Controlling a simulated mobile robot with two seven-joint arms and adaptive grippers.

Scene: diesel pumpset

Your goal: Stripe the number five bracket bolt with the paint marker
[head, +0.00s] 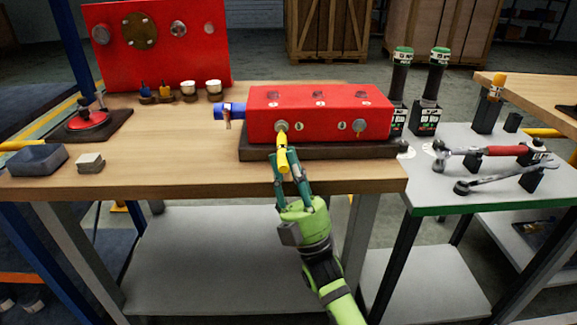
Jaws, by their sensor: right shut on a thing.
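The red bracket block (315,115) sits on a dark base on the wooden bench, with round numbered labels too small to read surely. Two bolt heads show on its front face, a left bolt (282,127) and a right bolt (358,125). My right gripper (283,172), on a green arm, is shut on the yellow paint marker (282,149). The marker points up at the left bolt, its tip at or just below the bolt head; I cannot tell whether they touch. My left gripper is not in view.
A blue cylinder (229,110) projects from the block's left end. Two green-capped black tools (402,85) stand right of it. Wrenches (488,152) lie on the grey cart. The bench's left middle is clear.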

